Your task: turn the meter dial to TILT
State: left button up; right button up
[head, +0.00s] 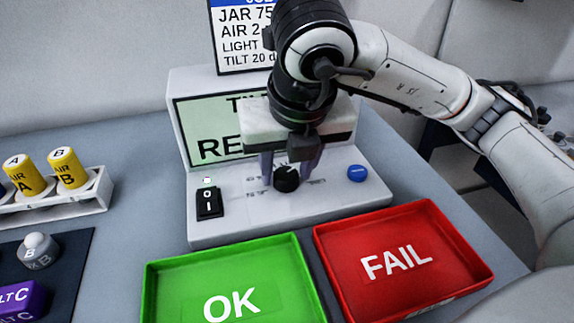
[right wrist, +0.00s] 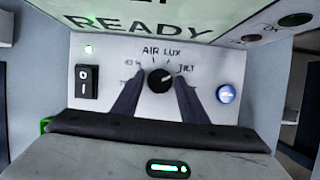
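The meter's black dial (head: 287,179) sits on the sloped grey front panel (head: 240,218). In the right wrist view the dial (right wrist: 160,80) is ringed by labels, with AIR and LUX above and TILT at upper right. Its white mark points to the upper right, between LUX and TILT as far as I can tell. My right gripper (head: 290,168) is over the panel, its fingers on either side of the dial. In the right wrist view the right gripper (right wrist: 161,76) shows small gaps between fingers and dial. My left gripper is out of view.
A black rocker switch (head: 209,203) and a blue button (head: 357,173) flank the dial. The screen (right wrist: 140,22) reads READY. A green OK tray (head: 165,290) and a red FAIL tray (head: 440,225) stand in front. Yellow AIR cylinders (head: 68,168) stand in a rack at left.

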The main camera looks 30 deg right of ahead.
jog(key=shift+o, duration=0.9)
jog(key=p+v, duration=0.2)
jog(key=v, duration=0.8)
jog(key=shift+r+p, duration=0.2)
jog(key=shift+p, duration=0.15)
jog(key=shift+s, duration=0.1)
